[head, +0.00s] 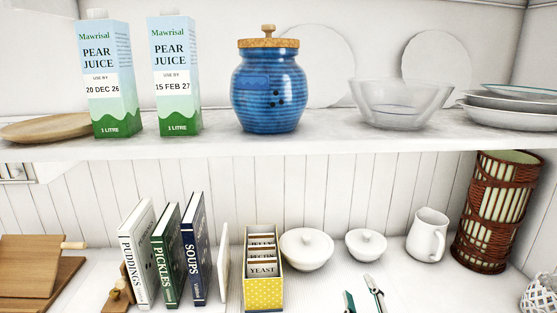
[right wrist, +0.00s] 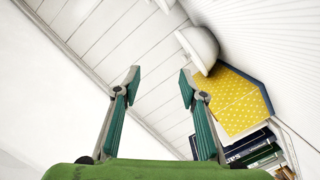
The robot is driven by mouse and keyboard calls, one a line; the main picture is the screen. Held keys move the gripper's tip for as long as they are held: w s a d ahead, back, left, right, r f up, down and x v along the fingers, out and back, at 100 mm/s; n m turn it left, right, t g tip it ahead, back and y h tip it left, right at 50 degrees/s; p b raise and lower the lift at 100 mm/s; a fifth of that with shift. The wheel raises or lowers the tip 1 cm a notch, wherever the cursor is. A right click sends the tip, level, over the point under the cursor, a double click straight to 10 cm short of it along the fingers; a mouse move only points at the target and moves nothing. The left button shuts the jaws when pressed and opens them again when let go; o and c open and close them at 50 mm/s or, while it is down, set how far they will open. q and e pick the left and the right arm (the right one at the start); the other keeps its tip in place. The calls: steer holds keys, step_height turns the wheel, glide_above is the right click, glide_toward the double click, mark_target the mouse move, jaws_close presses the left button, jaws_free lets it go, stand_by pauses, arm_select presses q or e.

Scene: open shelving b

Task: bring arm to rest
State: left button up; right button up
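Most of the right arm is out of the picture. My left gripper is not in view.
A white jug (head: 427,236) and wicker lantern (head: 495,215) are to the right. The upper shelf (head: 340,140) holds juice cartons and a blue jar (head: 268,92).

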steer(key=s+f+m+g, duration=0.1)
steer(key=f, duration=0.1)
steer(key=s+d+f+g, duration=0.1)
steer(key=s+f, duration=0.1)
steer(key=s+d+f+m+h, duration=0.1)
steer(key=s+f, duration=0.1)
steer(key=shift+d+m+g, duration=0.1)
steer(key=shift+m+g, duration=0.2)
steer(key=shift+g, duration=0.1)
steer(key=s+f+m+g+y, duration=0.15)
steer(key=s+f+g, duration=0.25)
steer(key=s, duration=0.5)
steer(key=s+f+m+g, duration=0.25)
steer(key=s+f, duration=0.25)
steer(key=s, duration=0.5)
steer(key=s+f+m+g, duration=0.1)
steer(key=s+f+g, duration=0.3)
steer(key=s, duration=0.5)
step_height(320, 180, down, 25)
steer(key=g, duration=0.2)
steer(key=s+d+f, duration=0.2)
steer(key=s+f, duration=1.5)
steer(key=s, duration=0.1)
steer(key=shift+s+d+f+n+g, duration=0.2)
steer(key=shift+s+f+n+g, duration=0.05)
steer(key=shift+f+n+g, duration=0.15)
